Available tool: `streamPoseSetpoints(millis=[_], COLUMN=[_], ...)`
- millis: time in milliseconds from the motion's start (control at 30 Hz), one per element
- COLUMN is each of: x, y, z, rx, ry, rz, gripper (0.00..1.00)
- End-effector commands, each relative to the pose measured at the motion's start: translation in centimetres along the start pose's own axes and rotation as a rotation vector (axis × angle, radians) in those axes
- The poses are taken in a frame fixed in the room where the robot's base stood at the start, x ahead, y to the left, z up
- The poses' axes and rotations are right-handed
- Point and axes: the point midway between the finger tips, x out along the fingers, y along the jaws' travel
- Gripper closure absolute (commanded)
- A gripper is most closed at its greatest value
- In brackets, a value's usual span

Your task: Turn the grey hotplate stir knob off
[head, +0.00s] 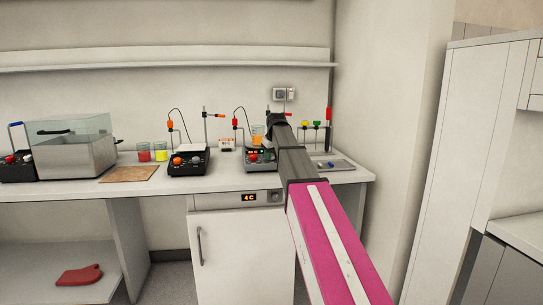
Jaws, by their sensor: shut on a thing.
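The grey hotplate (259,166) stands on the counter right of centre, with a red knob (253,157) on its front. A beaker of orange liquid (257,135) stands on top. My arm reaches in from the lower right and covers the hotplate's right side. The dark end of my arm, with my gripper (273,142), is at that right side. My gripper is shut on the stir knob there; the fingertips and the knob's setting are mostly hidden and too small to read.
A black hotplate (188,164) stands to the left. Beyond it are red and yellow beakers (152,154), a brown board (129,174) and a clear water bath (72,145). A small tray (336,165) lies right of my arm. Bare counter runs along the front.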

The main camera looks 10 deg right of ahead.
Motion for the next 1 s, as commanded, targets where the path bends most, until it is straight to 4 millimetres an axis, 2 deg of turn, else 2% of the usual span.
streamPoseSetpoints(millis=[333, 867, 900, 967, 1000], x=[-0.02, -0.02, -0.02, -0.02, -0.02], y=[0.05, 0.05, 0.05, 0.05, 0.05], z=[-0.01, 0.00, 0.00, -0.01, 0.00], rx=[-0.134, -0.156, -0.156, -0.156, -0.156], ry=[-0.001, -0.001, -0.001, -0.001, -0.001], rz=[-0.014, -0.017, -0.017, -0.017, -0.017], gripper=[0.88, 0.88, 0.55, 0.39, 0.39])
